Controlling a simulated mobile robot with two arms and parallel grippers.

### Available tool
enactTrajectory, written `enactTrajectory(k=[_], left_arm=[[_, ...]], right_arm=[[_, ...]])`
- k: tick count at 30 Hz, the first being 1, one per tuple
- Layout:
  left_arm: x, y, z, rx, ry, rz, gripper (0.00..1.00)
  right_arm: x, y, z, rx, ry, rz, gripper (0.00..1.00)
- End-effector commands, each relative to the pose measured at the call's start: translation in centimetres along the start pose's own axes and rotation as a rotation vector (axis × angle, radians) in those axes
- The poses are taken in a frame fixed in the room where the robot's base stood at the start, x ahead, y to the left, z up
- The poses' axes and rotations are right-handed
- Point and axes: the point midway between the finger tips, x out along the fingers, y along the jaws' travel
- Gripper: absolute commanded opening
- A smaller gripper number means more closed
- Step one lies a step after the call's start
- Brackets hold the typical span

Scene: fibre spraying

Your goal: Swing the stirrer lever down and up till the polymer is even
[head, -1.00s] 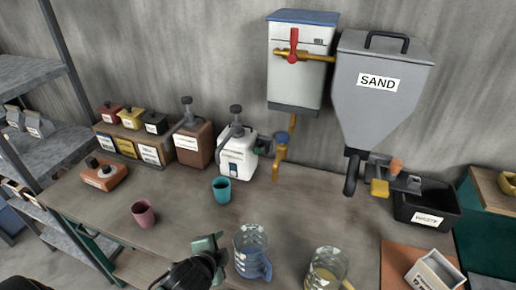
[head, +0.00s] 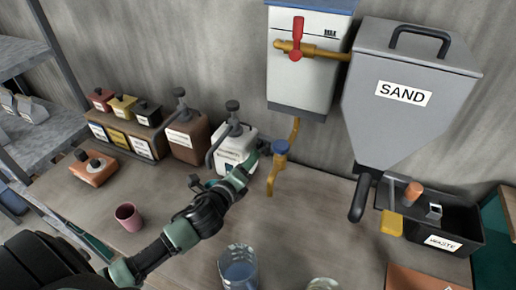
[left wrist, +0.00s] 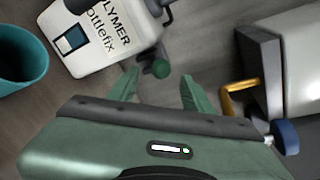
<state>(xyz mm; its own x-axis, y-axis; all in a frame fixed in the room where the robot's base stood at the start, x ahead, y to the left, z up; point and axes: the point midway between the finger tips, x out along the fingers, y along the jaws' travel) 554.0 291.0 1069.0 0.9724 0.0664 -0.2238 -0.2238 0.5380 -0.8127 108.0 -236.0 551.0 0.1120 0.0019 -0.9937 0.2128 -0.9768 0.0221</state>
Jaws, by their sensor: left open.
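The white polymer container (head: 234,146), with a dark pump top, stands on the bench against the wall. In the left wrist view its label reads POLYMER (left wrist: 100,38). The gripper covers the lever in the head view. My right gripper is not in view.
A brass tap with a blue knob (head: 281,147) is close right of my gripper. A pink cup (head: 128,217), a glass jug (head: 238,268), the sand hopper (head: 400,110) and a waste bin (head: 460,222) are around.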

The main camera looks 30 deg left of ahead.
Motion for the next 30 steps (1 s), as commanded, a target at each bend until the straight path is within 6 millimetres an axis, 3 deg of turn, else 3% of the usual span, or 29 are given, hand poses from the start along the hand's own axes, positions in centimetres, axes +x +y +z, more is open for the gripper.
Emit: enactTrajectory(k=[9,15,19,23,29,30], left_arm=[[4.9,-0.2,0.1,-0.006,-0.001,0.002,0.50],[6.2,-0.1,0.0,-0.006,0.000,0.003,0.50],[6.4,-0.1,0.0,-0.006,0.000,0.001,0.50],[6.4,0.0,0.0,-0.006,0.000,0.001,0.50],[6.4,0.0,0.0,-0.006,0.000,0.002,0.00],[6.4,0.0,0.0,-0.006,0.000,0.002,0.00]], right_arm=[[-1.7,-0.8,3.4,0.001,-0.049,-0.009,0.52],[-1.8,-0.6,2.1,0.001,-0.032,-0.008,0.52],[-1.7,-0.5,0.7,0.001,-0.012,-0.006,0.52],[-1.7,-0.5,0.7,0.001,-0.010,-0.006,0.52],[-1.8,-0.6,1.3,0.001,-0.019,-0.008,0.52],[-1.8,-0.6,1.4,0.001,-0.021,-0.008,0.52]])
